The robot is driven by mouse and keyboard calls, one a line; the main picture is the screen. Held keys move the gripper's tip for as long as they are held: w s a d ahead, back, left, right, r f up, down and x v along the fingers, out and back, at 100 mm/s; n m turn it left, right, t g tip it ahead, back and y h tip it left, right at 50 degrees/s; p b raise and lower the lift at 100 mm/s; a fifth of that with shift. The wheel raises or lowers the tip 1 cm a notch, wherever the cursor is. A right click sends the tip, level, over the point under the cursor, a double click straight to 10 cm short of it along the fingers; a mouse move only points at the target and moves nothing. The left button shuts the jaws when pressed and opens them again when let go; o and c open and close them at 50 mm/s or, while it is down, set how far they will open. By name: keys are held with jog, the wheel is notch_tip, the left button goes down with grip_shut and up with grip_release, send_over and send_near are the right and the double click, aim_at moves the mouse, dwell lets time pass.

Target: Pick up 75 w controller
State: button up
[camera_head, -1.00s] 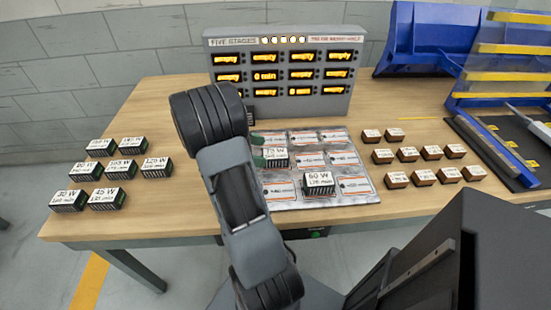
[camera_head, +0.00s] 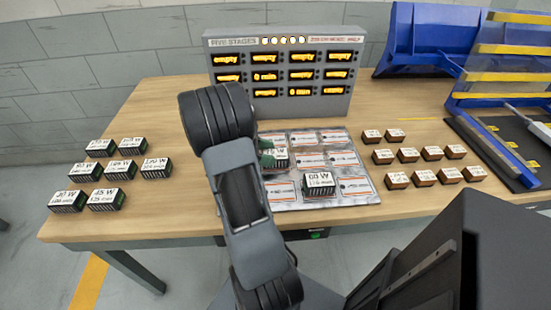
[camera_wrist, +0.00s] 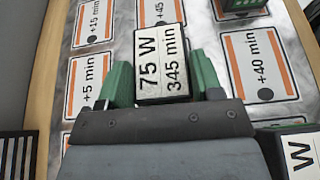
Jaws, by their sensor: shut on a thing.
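The 75 W controller (camera_wrist: 160,50) is a dark block with a white label reading 75 W, 345 min. In the wrist view it sits between the green fingers of my gripper (camera_wrist: 163,78), which is shut on it. In the head view the controller (camera_head: 281,159) is partly hidden by my arm and gripper (camera_head: 267,152), over the left part of the silver mat (camera_head: 345,196). I cannot tell whether it touches the mat.
A 60 W controller (camera_head: 318,184) stands close by on the mat's front part. Several labelled controllers (camera_head: 121,170) stand at the left, and small brown blocks (camera_head: 409,155) at the right. A grey display box (camera_head: 283,105) stands behind the mat.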

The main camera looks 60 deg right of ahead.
jog(key=c, duration=0.4)
jog(key=shift+r, duration=0.1)
